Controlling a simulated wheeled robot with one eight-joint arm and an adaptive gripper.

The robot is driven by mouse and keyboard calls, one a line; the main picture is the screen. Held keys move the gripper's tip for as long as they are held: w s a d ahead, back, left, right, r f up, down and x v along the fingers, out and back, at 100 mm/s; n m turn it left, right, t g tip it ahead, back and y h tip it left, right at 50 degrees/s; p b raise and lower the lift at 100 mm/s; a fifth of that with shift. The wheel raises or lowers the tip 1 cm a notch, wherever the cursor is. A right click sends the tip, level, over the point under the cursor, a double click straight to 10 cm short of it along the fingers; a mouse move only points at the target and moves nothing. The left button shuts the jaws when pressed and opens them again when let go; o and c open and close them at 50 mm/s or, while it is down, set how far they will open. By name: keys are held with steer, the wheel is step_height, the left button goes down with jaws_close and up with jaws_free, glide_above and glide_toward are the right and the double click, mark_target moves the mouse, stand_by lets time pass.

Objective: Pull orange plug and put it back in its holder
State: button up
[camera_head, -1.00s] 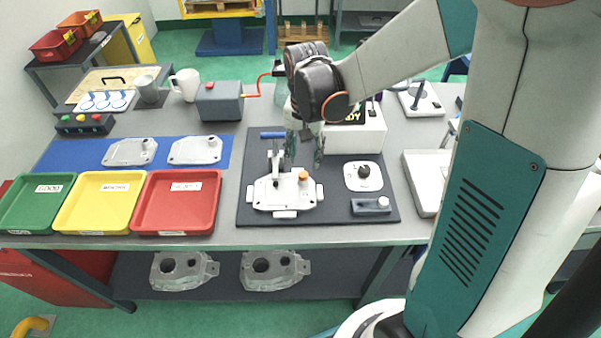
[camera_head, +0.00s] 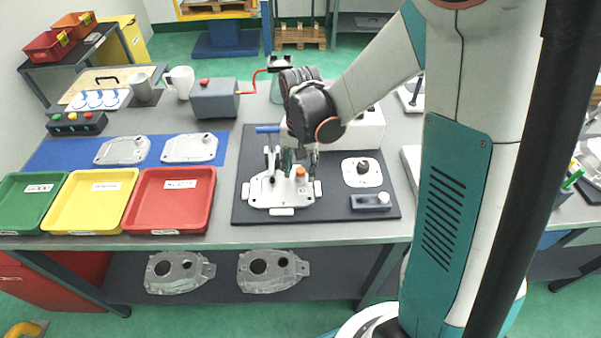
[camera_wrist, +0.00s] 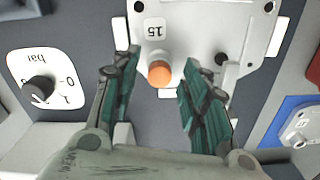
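The orange plug (camera_head: 300,172) stands in the white fixture plate (camera_head: 268,196) on the dark mat. In the wrist view the orange plug (camera_wrist: 160,73) sits between the fingers, near the plate's edge beside a "15" label, with gaps on both sides. My gripper (camera_head: 299,160) is just above and behind the plug in the head view. It also shows in the wrist view (camera_wrist: 157,75), with its green-padded fingers open and empty.
A white plate with a dark knob (camera_head: 362,172) lies right of the fixture. Red (camera_head: 172,200), yellow (camera_head: 85,203) and green trays (camera_head: 28,203) stand left.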

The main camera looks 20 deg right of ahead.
steer(key=c, duration=0.5)
